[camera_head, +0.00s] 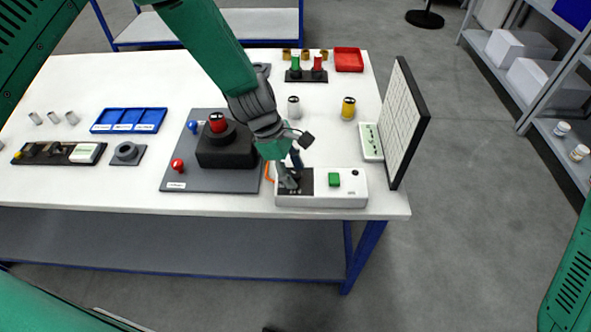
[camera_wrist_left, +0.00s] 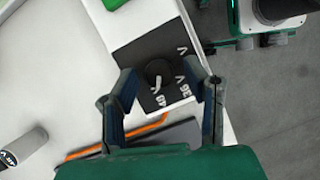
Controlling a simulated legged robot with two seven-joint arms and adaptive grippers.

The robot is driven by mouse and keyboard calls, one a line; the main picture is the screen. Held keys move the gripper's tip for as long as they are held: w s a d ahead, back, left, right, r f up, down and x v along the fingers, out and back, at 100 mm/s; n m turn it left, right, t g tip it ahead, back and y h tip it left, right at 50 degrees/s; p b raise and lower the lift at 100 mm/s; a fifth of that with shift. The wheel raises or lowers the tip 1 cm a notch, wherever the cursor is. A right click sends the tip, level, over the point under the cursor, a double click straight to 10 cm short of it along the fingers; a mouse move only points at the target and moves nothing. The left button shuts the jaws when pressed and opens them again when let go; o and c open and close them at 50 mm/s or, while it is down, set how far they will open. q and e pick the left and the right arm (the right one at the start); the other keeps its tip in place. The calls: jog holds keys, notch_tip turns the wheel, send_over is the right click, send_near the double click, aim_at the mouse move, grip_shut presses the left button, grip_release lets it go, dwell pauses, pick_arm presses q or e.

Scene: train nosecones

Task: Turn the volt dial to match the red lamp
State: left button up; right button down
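The volt dial (camera_wrist_left: 158,73) is a round black knob with a white mark on a black panel (camera_wrist_left: 140,48) printed with "36 V" and "48". The panel is the left end of a white box (camera_head: 320,200) with a green button (camera_head: 334,180) at the table's front right. My left gripper (camera_head: 289,179) is over this panel and hides the dial in the head view. In the left wrist view my left gripper (camera_wrist_left: 162,71) is open, its fingers either side of the dial with gaps showing. A red-topped cylinder (camera_head: 318,63) stands in a black rack; I cannot tell whether it is the red lamp.
A dark fixture (camera_head: 228,150) with red and blue knobs stands left of the box. An orange cable (camera_head: 268,171) runs beside the box. A white upright panel (camera_head: 400,125) stands at the right edge. Grey (camera_head: 293,107) and yellow (camera_head: 348,108) cylinders stand behind.

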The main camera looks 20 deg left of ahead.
pick_arm(q)
jog(key=shift+a+r, duration=0.1)
jog(key=shift+r, duration=0.05)
jog(key=v, duration=1.1)
jog(key=shift+a+r, duration=0.2)
jog(key=shift+r, duration=0.05)
